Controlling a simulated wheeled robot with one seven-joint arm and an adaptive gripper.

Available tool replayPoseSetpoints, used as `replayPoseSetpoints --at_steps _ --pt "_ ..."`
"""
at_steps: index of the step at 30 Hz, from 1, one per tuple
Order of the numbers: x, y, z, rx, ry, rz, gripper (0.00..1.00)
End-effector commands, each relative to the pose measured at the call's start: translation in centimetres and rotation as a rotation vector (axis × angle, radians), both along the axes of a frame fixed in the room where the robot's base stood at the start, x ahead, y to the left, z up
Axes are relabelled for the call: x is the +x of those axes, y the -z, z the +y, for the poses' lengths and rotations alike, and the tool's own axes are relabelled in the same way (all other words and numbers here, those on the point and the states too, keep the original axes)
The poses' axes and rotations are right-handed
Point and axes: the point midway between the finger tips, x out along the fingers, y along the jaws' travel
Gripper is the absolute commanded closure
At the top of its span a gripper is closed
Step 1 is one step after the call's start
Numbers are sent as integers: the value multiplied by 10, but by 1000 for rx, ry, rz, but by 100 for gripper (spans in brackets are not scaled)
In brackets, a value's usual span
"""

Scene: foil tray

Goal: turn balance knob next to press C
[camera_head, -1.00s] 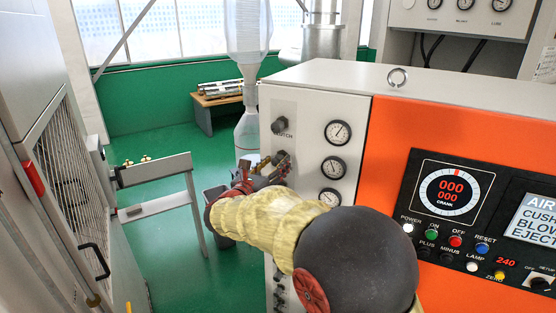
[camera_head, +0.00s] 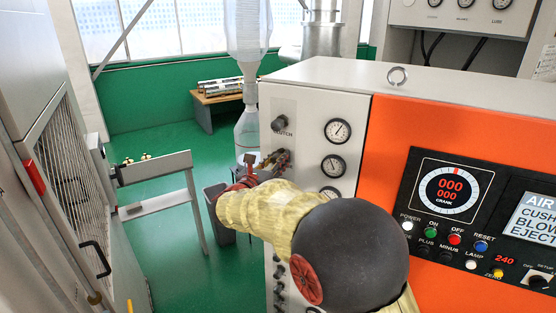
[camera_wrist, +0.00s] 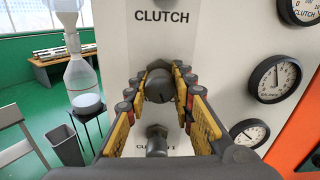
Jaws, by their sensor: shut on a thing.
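The second knob down on the grey panel, in line with the balance gauge (camera_wrist: 274,79), is the dark round balance knob (camera_wrist: 158,85). In the wrist view it sits below the printed CLUTCH label, between my gripper's two yellow-and-black fingers. My gripper (camera_wrist: 158,92) is shut on this knob, one finger on each side. The knob's own label is hidden. In the head view my gripper (camera_head: 276,160) reaches the left edge of the panel, and its fingers hide the knob.
The clutch knob (camera_head: 280,122) is above my gripper. Another knob (camera_wrist: 157,138) is close below, between the fingers. Gauges (camera_head: 333,166) line the panel's right side. A clear bottle (camera_wrist: 82,85) stands left of the panel, above a grey bin (camera_wrist: 67,146).

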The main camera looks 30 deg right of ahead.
Motion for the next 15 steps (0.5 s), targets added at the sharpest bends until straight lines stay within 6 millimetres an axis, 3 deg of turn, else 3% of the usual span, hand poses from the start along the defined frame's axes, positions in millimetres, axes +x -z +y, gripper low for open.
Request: replayPoseSetpoints --at_steps 8,15 --pt "0 0 0 0 0 0 100" --pt "0 1 0 8 0 -14 100"
